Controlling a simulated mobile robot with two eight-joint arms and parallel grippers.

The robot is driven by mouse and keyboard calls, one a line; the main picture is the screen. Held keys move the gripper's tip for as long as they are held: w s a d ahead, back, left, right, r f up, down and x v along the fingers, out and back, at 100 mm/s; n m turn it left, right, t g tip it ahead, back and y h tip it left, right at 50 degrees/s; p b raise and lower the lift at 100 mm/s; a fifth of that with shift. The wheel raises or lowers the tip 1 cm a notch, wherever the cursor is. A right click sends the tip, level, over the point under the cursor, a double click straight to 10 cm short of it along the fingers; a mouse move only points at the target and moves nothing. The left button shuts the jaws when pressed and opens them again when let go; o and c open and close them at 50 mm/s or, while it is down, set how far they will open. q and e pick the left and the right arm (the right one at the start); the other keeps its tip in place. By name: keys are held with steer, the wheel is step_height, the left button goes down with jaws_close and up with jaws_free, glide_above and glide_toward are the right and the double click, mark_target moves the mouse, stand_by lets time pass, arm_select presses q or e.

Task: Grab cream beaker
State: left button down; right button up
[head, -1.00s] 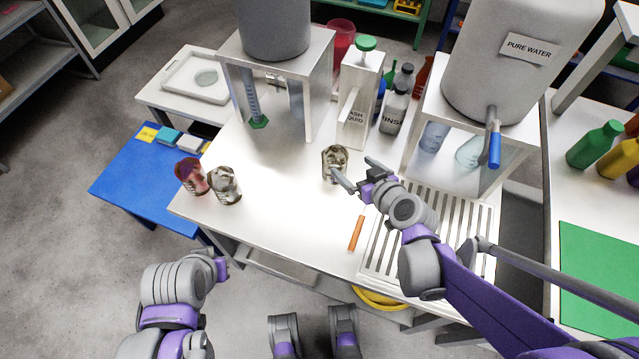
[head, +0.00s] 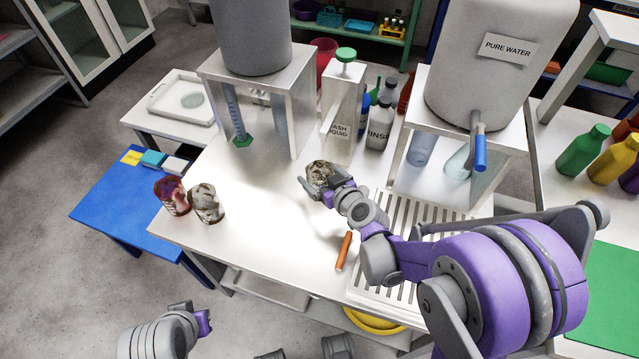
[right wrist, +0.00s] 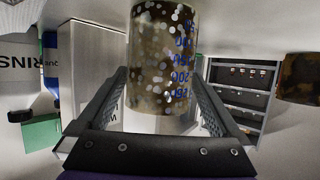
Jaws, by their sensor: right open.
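A glass beaker (head: 319,171) with cream-and-brown blotchy staining stands upright on the steel table (head: 265,225), in front of the wash liquid dispenser. My right gripper (head: 317,187) is at this beaker, with one finger on either side. In the right wrist view the beaker (right wrist: 161,60), pale-spotted with blue graduation marks, stands between the open fingers (right wrist: 160,100); contact is not clear. Two more stained beakers stand at the table's left: a reddish one (head: 172,196) and a grey-cream one (head: 206,204). My left gripper (head: 203,321) is low at left, its jaws unclear.
The wash liquid dispenser (head: 340,115) and rinse bottle (head: 380,125) stand just behind the beaker. The pure water tank's stand (head: 468,134) is to the right. An orange stick (head: 344,250) lies beside the slatted drain rack (head: 398,213). The table's left-centre is clear.

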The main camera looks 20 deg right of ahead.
mark_target(314, 171)
steer(key=x, duration=0.3)
steer(key=shift+f, duration=0.2)
steer(key=c, duration=1.1)
steer(key=shift+c, duration=0.2)
steer(key=shift+r, duration=0.1)
steer(key=shift+s+a+r, duration=0.1)
steer(key=shift+s+r, duration=0.1)
steer(key=shift+r, duration=0.35)
step_height(314, 171, up, 6)
steer(key=p, duration=0.2)
steer(key=s+a+p, duration=0.1)
steer(key=s+a, duration=1)
steer(key=s, duration=0.4)
steer(key=shift+s, duration=0.4)
